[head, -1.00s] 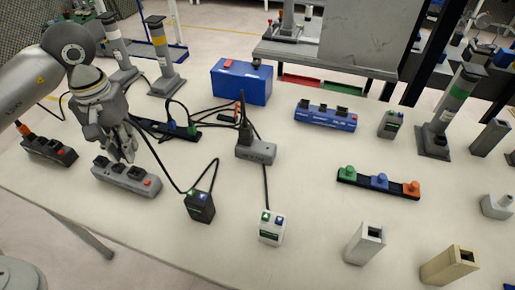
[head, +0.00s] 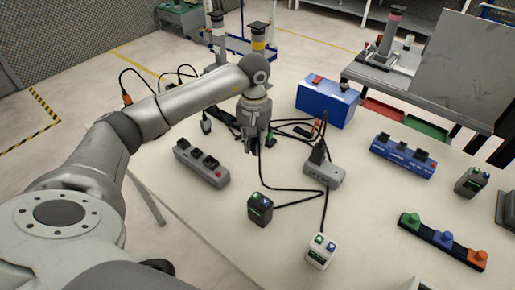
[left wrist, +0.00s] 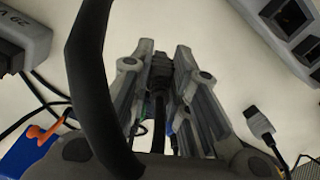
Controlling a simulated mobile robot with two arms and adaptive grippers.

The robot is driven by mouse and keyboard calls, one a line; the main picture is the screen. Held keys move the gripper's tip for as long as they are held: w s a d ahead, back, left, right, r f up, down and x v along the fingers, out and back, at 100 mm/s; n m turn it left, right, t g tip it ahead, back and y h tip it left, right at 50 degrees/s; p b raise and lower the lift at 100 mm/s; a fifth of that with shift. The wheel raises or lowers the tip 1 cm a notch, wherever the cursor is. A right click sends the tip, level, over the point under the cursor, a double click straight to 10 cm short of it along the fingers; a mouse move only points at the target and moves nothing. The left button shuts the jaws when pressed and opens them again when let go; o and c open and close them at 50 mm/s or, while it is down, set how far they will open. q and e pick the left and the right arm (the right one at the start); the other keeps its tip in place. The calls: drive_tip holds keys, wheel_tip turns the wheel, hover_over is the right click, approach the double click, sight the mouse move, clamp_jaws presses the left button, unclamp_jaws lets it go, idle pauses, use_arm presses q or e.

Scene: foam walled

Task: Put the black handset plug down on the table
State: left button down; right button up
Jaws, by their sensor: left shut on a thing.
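My left gripper (head: 254,140) is shut on the black handset plug (left wrist: 161,72), which shows dark between the two fingers in the left wrist view. In the head view the gripper hides most of the plug. The gripper points down over the table (head: 190,218), behind and right of the grey socket strip (head: 202,163). I cannot tell whether the plug touches the table. A black cable runs from below the gripper towards the black handset (head: 260,209), which stands nearer the front. My right gripper is not in view.
A grey block with a black plug (head: 323,172) stands right of the gripper. A white handset (head: 320,251) is at the front, and a blue box (head: 327,101) is behind. A grey plug (left wrist: 257,119) lies beside the gripper. Loose cables lie behind it.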

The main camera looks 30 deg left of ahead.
use_arm(q)
drive_tip(key=shift+w+d+f, duration=0.2)
drive_tip(key=shift+w+f, duration=0.1)
drive_tip(key=shift+f, duration=0.1)
drive_tip(key=shift+w+f, duration=0.1)
drive_tip(key=shift+f, duration=1.55)
drive_tip(key=shift+f, duration=0.2)
drive_tip(key=c, duration=1.4)
unclamp_jaws()
drive_tip(key=shift+o, duration=0.2)
drive_tip(key=shift+r, duration=0.1)
wheel_tip(320, 180, up, 12)
drive_tip(key=shift+r+b, duration=0.1)
drive_tip(key=shift+b, duration=0.25)
